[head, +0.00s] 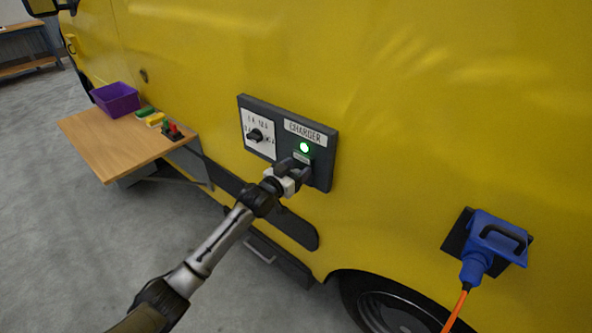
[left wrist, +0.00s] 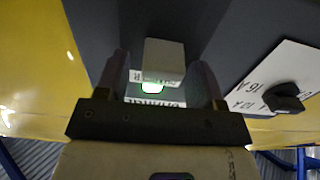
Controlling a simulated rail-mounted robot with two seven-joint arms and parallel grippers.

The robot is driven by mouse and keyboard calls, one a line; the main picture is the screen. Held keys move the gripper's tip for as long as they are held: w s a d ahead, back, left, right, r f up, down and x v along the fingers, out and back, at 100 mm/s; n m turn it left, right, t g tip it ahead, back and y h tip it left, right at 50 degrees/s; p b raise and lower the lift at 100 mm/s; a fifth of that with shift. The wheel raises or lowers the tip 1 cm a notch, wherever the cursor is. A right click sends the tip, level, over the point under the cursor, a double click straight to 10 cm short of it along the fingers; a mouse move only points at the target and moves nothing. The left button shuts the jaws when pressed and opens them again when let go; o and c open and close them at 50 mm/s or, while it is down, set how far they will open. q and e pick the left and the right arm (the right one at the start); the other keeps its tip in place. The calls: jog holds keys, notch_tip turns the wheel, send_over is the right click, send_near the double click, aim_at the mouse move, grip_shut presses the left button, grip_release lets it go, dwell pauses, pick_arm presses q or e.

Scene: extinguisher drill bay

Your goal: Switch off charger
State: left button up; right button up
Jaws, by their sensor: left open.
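The dark charger panel (head: 318,178) is mounted on the side of the yellow van. It bears a "CHARGER" label (head: 305,132), and its green lamp (head: 304,147) is lit. My left gripper (head: 296,166) is at the lower part of the panel, just below the lamp, and covers what is there. In the left wrist view, a pale block-shaped switch (left wrist: 164,58) shows between the open fingers (left wrist: 160,66). I cannot tell whether they touch it. The lit lamp (left wrist: 152,87) shows beside it. My right gripper is not in view.
A rotary selector (head: 256,136) sits on the panel's left half. A blue plug (head: 496,238) with an orange cable (head: 456,308) is at the lower right. A wooden shelf (head: 112,150) at the left holds a purple bin (head: 116,99) and small coloured items. Grey floor is clear.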

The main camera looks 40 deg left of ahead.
pick_arm(q)
jog(key=shift+c, duration=0.2)
jog(key=c, duration=0.9)
jog(key=shift+s+f+t+b, duration=0.1)
jog(key=shift+f+t+b, duration=0.25)
jog(key=shift+b, duration=0.15)
jog(key=t+b, duration=0.2)
jog(key=b, duration=0.1)
jog(key=shift+s+f, duration=0.2)
jog(key=shift+f, duration=0.1)
jog(key=shift+r+t+b, duration=0.1)
jog(key=shift+t+b, duration=0.25)
jog(key=shift+t, duration=0.1)
jog(key=shift+r, duration=0.1)
jog(key=o, duration=0.9)
jog(key=shift+o, duration=0.2)
jog(key=shift+s, duration=0.2)
